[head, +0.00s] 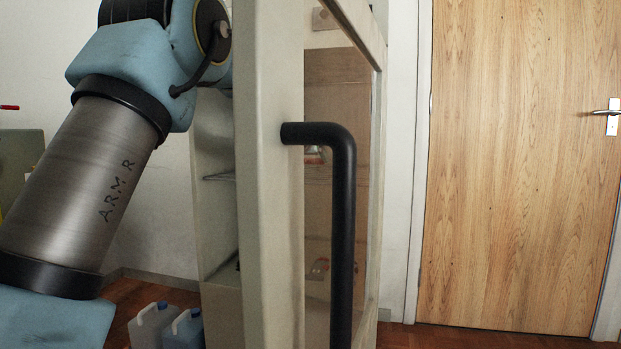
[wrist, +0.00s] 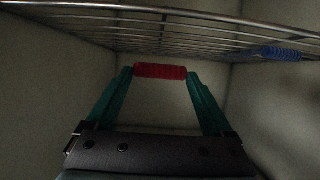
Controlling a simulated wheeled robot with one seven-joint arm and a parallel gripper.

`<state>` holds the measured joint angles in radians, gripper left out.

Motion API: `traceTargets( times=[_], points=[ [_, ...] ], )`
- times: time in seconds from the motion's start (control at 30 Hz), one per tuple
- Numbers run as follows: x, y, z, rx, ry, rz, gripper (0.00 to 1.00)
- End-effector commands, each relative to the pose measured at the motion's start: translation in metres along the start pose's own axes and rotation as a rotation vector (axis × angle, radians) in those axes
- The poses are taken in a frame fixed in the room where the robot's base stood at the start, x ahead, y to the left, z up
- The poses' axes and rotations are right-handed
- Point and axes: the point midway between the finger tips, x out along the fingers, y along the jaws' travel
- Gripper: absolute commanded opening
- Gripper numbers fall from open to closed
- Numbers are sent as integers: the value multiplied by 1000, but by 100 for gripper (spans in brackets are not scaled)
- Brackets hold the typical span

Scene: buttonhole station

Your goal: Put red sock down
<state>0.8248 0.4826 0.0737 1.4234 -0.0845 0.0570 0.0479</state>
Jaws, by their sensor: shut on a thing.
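The red sock (wrist: 160,71), a short ribbed red roll, shows in the wrist view between the two teal fingertips of my gripper (wrist: 159,74). My gripper is shut on it, one finger at each end. The sock appears clear of the wire rack (wrist: 150,30), which crosses the upper part of the wrist view. In the head view my gripper and the sock are hidden; my arm reaches behind the open cabinet door (head: 270,200).
A blue ribbed piece (wrist: 280,53) is at the rack's right side. Pale walls (wrist: 50,90) close in around my gripper. In the head view the door's black handle (head: 343,230) juts forward. Two jugs (head: 152,325) stand on the floor. A wooden door (head: 520,160) is at right.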

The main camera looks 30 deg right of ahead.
Motion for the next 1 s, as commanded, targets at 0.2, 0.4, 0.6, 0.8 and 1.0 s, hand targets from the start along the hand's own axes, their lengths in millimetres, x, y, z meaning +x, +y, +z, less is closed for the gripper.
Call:
traceTargets(
  times=[0.2, 0.4, 0.6, 0.8, 1.0],
  points=[
    [14, -1, 34, 0, -4, -1, 34],
    [18, -1, 43, 0, -1, -1, 34],
    [18, -1, 44, 0, -1, -1, 34],
    [18, 0, 44, 0, -1, -1, 100],
    [17, 0, 42, 0, -1, -1, 100]
  ],
)
